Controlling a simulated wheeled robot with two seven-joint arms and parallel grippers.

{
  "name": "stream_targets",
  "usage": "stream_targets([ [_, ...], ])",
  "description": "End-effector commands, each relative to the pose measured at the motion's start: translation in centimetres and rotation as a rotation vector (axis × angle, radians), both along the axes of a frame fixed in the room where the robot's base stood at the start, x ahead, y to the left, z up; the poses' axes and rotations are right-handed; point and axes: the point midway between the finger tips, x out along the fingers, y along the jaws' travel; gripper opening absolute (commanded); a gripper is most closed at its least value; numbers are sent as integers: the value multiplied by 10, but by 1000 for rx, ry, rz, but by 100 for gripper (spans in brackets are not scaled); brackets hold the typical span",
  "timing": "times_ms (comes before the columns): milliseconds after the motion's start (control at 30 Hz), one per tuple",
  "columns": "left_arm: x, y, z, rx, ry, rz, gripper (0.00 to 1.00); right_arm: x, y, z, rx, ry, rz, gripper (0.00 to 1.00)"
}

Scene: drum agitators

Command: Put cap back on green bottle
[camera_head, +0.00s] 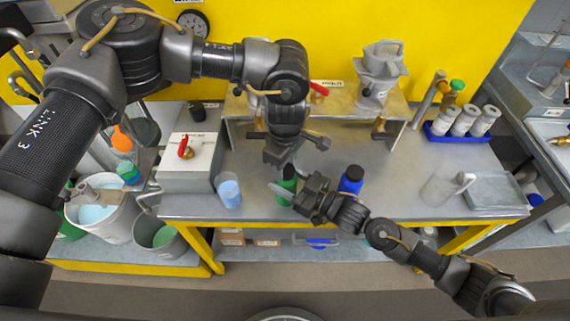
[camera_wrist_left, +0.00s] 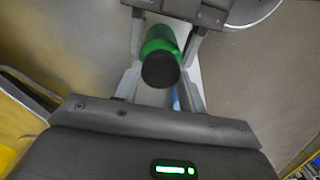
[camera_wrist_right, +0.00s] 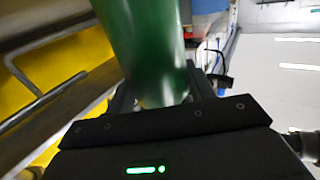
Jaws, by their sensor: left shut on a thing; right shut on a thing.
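The green bottle (camera_head: 287,187) is upright above the front edge of the table, with its black cap (camera_head: 290,171) at its top. In the left wrist view the cap (camera_wrist_left: 160,70) lies in line with the green body (camera_wrist_left: 160,38); I cannot tell whether it is fully seated. My left gripper (camera_head: 285,168) comes down from above and is shut on the cap. My right gripper (camera_head: 291,195) reaches in from the right and is shut on the bottle. The bottle (camera_wrist_right: 147,50) fills the space between its fingers in the right wrist view.
A blue bottle with a dark cap (camera_head: 351,180) stands close on the right. A clear jug (camera_head: 443,187) and a tray (camera_head: 497,189) are further right. A raised shelf (camera_head: 340,102) stands behind.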

Motion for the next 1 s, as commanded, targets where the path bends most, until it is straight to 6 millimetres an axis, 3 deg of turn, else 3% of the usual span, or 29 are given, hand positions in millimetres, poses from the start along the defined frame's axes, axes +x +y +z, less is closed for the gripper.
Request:
stream_targets([
  [33, 0, 0, 1, -2, -1, 2, 20, 0, 0, -2, -3, 3, 0, 0],
  [67, 0, 0, 1, -2, -1, 2, 42, 0, 0, -2, -3, 3, 0, 0],
  [267, 0, 0, 0, -1, 0, 4, 66, -1, 0, -2, -3, 3, 0, 0],
  [533, 0, 0, 1, -1, 0, 5, 66, -1, 0, -1, -3, 3, 0, 0],
  [667, 1, -1, 11, -2, -2, 4, 66, -1, 0, -1, -2, 2, 0, 0],
  [1000, 1, -1, 77, -2, -5, 5, 66, 0, 0, -2, -2, 2, 0, 0],
])
